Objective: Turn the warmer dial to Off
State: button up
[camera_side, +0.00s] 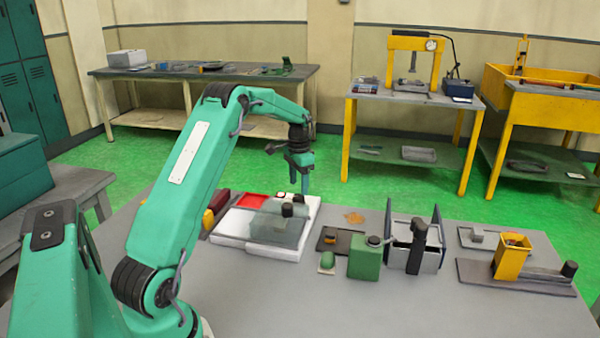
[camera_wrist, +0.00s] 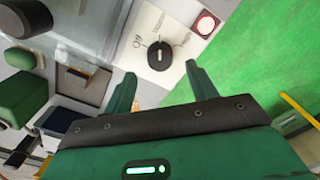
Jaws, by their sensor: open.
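The warmer is a white, flat unit (camera_side: 258,248) on the table in the side view, with a clear cover and a red patch on top. Its black round dial (camera_wrist: 160,56) sits on a white panel in the wrist view, with an "Off" mark at its upper left. I cannot tell which mark the dial's pointer faces. A lit red lamp (camera_wrist: 206,24) is on the same panel. My gripper (camera_side: 300,183) points down above the right part of the warmer. In the wrist view its open, empty fingers (camera_wrist: 160,69) appear on either side of the dial's lower edge, apparently not touching it.
A green container (camera_side: 364,259) and a metal-sided fixture (camera_side: 428,258) stand right of the warmer. A yellow bin (camera_side: 511,258) is farther right. A black cylinder (camera_wrist: 27,17) is left of the dial in the wrist view. The table's front is mostly clear.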

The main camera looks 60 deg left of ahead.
aim_at(299, 196)
jog(key=shift+f, duration=2.05)
jog(key=c, duration=1)
jog(key=shift+n, duration=0.4)
jog(key=n, duration=1.1)
jog(key=shift+r, duration=0.1)
